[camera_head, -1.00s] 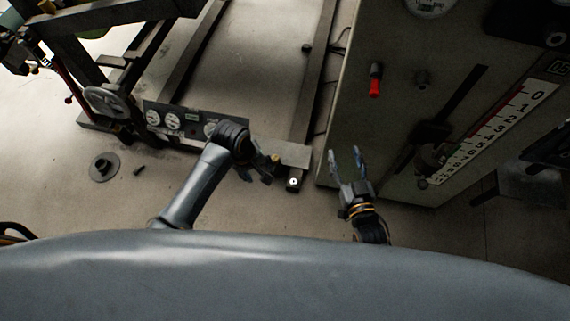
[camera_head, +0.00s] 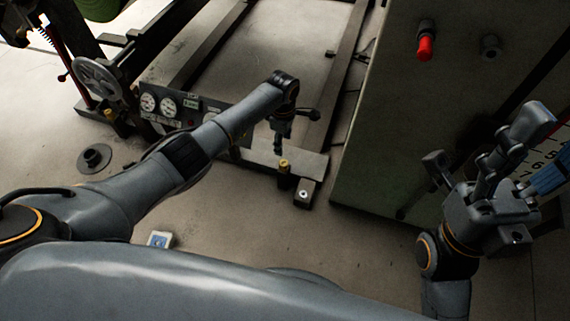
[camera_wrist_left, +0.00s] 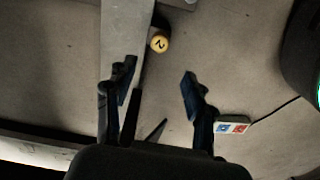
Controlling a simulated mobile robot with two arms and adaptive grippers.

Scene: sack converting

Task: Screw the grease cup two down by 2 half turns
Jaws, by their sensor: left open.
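Grease cup two (camera_head: 284,166) is a small yellow-capped cup on a dark body, standing by a flat grey plate low on the machine frame. In the left wrist view its round cap (camera_wrist_left: 160,43) shows a "2". My left gripper (camera_head: 296,132) is open and points down above the cup. In the left wrist view its two blue-padded fingers (camera_wrist_left: 157,75) are apart and empty, with the cap beyond their tips and between them. They do not appear to touch it. My right gripper (camera_head: 490,165) hangs at the right, before the cabinet, and looks open and empty.
A tall grey cabinet (camera_head: 385,150) with a red-ended knob (camera_head: 425,47) stands at the right. A gauge panel (camera_head: 180,108) and a handwheel (camera_head: 98,80) are at the left. A black disc (camera_head: 94,158) lies on open floor. A small box (camera_wrist_left: 233,125) shows beside the left fingers.

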